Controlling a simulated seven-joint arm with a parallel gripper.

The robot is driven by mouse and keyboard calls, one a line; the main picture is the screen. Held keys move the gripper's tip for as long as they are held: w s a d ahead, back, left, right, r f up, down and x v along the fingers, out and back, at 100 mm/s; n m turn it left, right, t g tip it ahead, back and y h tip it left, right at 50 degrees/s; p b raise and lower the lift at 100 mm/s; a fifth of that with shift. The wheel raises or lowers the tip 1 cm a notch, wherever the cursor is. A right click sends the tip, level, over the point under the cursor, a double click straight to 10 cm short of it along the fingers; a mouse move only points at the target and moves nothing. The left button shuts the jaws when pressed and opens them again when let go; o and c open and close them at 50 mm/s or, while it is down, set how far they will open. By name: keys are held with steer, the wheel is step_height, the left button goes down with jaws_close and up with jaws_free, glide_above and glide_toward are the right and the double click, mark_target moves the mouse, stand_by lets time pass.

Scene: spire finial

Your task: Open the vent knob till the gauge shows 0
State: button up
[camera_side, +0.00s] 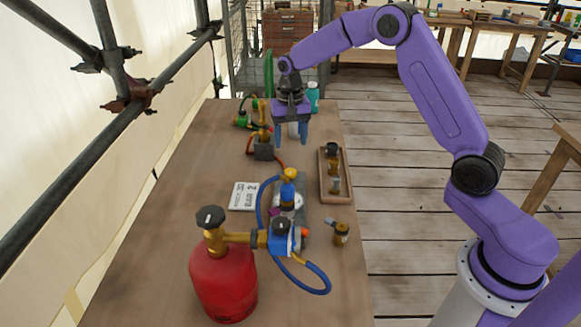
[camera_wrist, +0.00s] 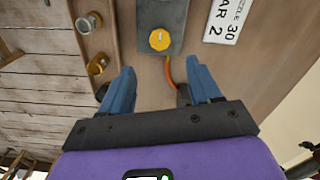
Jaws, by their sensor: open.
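My gripper (camera_side: 291,140) is open with its blue fingers pointing down over the far half of the bench. It holds nothing. A round yellow knob (camera_wrist: 159,39) on a grey plate (camera_wrist: 172,14) shows beyond the fingertips. A black knob (camera_side: 210,216) tops the red gas bottle (camera_side: 223,280). The blue regulator (camera_side: 281,238) has another dark round top. I cannot tell which knob is the vent, and no gauge reading is legible.
A wooden tray (camera_side: 323,191) with several fittings lies at the right edge. A printed card (camera_side: 244,196) lies left of the plate. A blue hose (camera_side: 318,289) loops in front. A dark block (camera_side: 264,152) with brass fittings stands near my gripper.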

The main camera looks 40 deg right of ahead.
mark_target(290, 171)
step_height(290, 171, down, 10)
steer(key=shift+f, duration=0.15)
stand_by(0.4)
steer(key=c, duration=1.1)
steer(key=shift+o, duration=0.2)
steer(key=shift+n, duration=0.3)
steer(key=n, duration=0.5)
steer(key=shift+n, duration=0.3)
steer(key=n, duration=0.5)
steer(key=shift+n, duration=0.4)
